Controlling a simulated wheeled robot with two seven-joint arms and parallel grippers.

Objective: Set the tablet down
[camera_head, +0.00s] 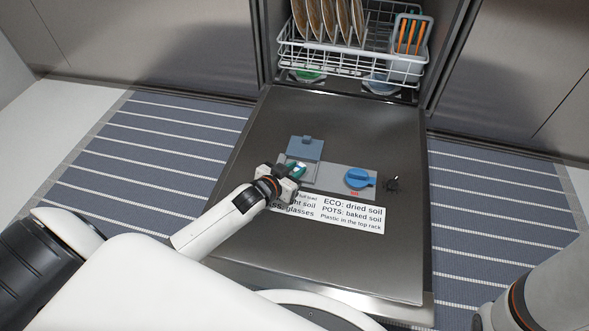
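The tablet (298,169), small, green and white, shows at the tip of my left gripper (287,176). The gripper's fingers appear closed on it, and they partly hide it. It is over the left part of the grey dispenser (334,182) in the lowered dishwasher door. I cannot tell whether the tablet touches the cup floor. The blue-grey dispenser lid (305,149) stands open just behind the tablet. My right arm shows at the lower right, but its fingertips are out of view.
A blue round cap (359,179) sits right of the cup. A printed label (352,215) lies in front, partly covered by my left gripper. The lower door (350,262) is bare. Behind, a rack (345,55) holds plates and a basket (409,45) with orange-handled items. A striped runner (165,150) lies beneath.

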